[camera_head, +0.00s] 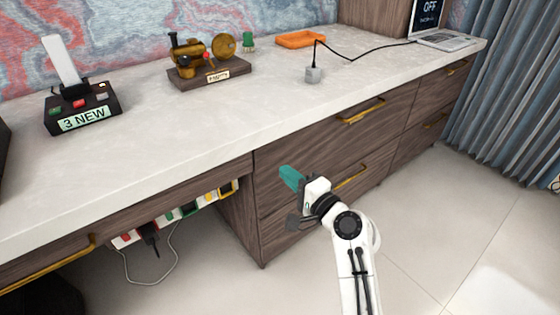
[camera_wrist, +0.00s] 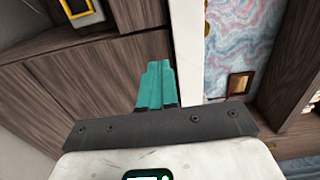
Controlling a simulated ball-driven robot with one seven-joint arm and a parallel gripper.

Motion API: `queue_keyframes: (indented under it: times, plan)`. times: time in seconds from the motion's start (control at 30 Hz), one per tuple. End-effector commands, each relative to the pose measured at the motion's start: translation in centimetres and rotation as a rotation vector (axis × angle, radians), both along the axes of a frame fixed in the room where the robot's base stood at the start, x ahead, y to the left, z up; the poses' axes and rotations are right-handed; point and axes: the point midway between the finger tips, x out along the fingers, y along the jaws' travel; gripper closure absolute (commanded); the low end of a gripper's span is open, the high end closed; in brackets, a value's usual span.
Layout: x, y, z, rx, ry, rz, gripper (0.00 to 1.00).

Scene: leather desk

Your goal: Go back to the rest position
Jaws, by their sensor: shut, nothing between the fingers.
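My gripper (camera_head: 290,178) has teal fingers and sits at the end of my white arm, in front of the dark wood drawer fronts and below the desk top. In the wrist view its teal fingers (camera_wrist: 156,84) are close together with nothing between them. The gripper is shut and empty. It is apart from everything on the desk (camera_head: 226,105).
On the desk stand an answering machine (camera_head: 82,108), a brass device (camera_head: 205,62), a green spool (camera_head: 248,41), an orange tray (camera_head: 300,39), a grey cube (camera_head: 313,75) with a cable, and a laptop (camera_head: 445,40). Brass handles (camera_head: 361,112) stick out. A power strip (camera_head: 175,216) hangs underneath.

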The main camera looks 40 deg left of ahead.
Motion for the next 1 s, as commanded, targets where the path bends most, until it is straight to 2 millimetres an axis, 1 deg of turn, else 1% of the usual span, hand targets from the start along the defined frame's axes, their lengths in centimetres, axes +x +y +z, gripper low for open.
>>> queue_keyframes:
  times: [0.03, 0.1, 0.2, 0.37, 0.57, 0.67, 0.77, 0.8, 0.87, 0.9, 0.97, 1.0]
  plan:
    - [-0.3, -1.0, 0.1, 0.001, 0.002, -0.002, 1.0]
    - [-0.7, -2.0, 0.1, -0.001, 0.001, -0.002, 1.0]
    - [-1.1, -3.1, 0.0, -0.001, 0.001, 0.0, 1.0]
    - [-1.3, -4.0, 0.0, 0.0, 0.0, 0.0, 1.0]
    - [-1.4, -4.1, 0.0, 0.0, 0.0, 0.001, 1.0]
    - [-1.8, -5.8, -1.6, -0.054, -0.024, -0.006, 1.0]
    - [-2.6, -9.5, -4.7, -0.172, -0.075, -0.017, 1.0]
    - [-3.2, -11.5, -6.2, -0.237, -0.097, -0.021, 1.0]
    - [-4.3, -14.6, -8.6, -0.344, -0.129, -0.025, 1.0]
    - [-5.1, -16.9, -10.1, -0.417, -0.146, -0.028, 1.0]
    - [-6.4, -20.3, -12.2, -0.526, -0.164, -0.028, 1.0]
    - [-7.4, -22.5, -13.5, -0.598, -0.17, -0.027, 1.0]
